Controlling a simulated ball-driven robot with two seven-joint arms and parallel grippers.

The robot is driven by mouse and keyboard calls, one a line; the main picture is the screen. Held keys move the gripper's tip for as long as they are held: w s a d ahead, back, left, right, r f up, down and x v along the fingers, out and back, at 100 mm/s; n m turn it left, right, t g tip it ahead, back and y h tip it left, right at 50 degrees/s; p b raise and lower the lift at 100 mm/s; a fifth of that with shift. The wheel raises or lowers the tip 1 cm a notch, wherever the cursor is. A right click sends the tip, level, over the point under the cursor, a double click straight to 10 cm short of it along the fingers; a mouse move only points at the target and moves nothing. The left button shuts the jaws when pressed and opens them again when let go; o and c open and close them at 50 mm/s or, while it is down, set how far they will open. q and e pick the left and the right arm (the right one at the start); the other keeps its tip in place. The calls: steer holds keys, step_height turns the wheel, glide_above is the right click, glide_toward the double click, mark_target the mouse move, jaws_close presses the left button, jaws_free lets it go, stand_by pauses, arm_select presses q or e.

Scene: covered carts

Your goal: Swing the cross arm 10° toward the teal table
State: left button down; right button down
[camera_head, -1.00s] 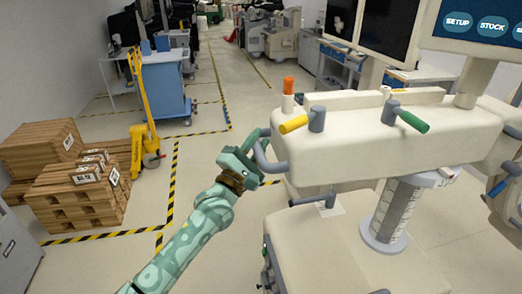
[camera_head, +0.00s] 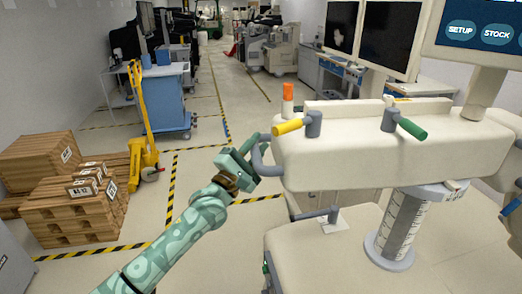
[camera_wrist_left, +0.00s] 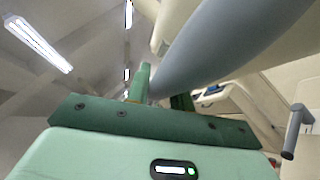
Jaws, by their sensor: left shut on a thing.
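The cross arm (camera_head: 365,155) is a thick cream beam on a grey column, running across the right half of the head view. A grey loop handle (camera_head: 259,152) sticks out from its left end. My left gripper (camera_head: 250,161), at the end of a teal patterned arm, is shut on this handle. In the left wrist view a large grey rounded bar (camera_wrist_left: 225,45) passes close by the green fingers (camera_wrist_left: 140,84). The exact contact is partly hidden. My right gripper is out of view. I cannot make out a teal table.
Yellow (camera_head: 288,127) and green (camera_head: 412,129) levers and an orange-topped post (camera_head: 288,98) stand on the beam. The cream cart base (camera_head: 310,255) is below. Stacked wooden boxes (camera_head: 75,210), a yellow pallet jack (camera_head: 142,125) and a blue cart (camera_head: 168,100) stand left. Taped floor between is clear.

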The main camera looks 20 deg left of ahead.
arm_select(q)
steer(key=shift+w+a+f, duration=0.1)
steer(key=shift+w+a, duration=0.3)
steer(key=shift+w, duration=0.05)
steer(key=shift+w+f, duration=0.2)
steer(key=shift+w, duration=0.2)
steer(key=c, duration=1.5)
jaws_free()
steer(key=shift+f, duration=0.1)
steer(key=shift+o, duration=1.2)
steer(key=shift+a, duration=0.1)
steer(key=shift+s+a+r, duration=0.15)
steer(key=shift+s+r, duration=0.05)
steer(key=shift+s, duration=0.15)
steer(key=shift+d+f, duration=0.1)
steer(key=shift+d, duration=0.1)
steer(key=shift+s+a+f, duration=0.1)
steer(key=shift+s+f, duration=0.05)
steer(key=shift+s, duration=0.05)
steer(key=b+v, duration=0.1)
steer(key=v, duration=1.5)
steer(key=shift+a, duration=0.25)
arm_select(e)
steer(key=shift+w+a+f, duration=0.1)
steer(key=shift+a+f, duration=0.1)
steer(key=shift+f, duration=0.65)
arm_select(q)
steer(key=shift+w, duration=0.1)
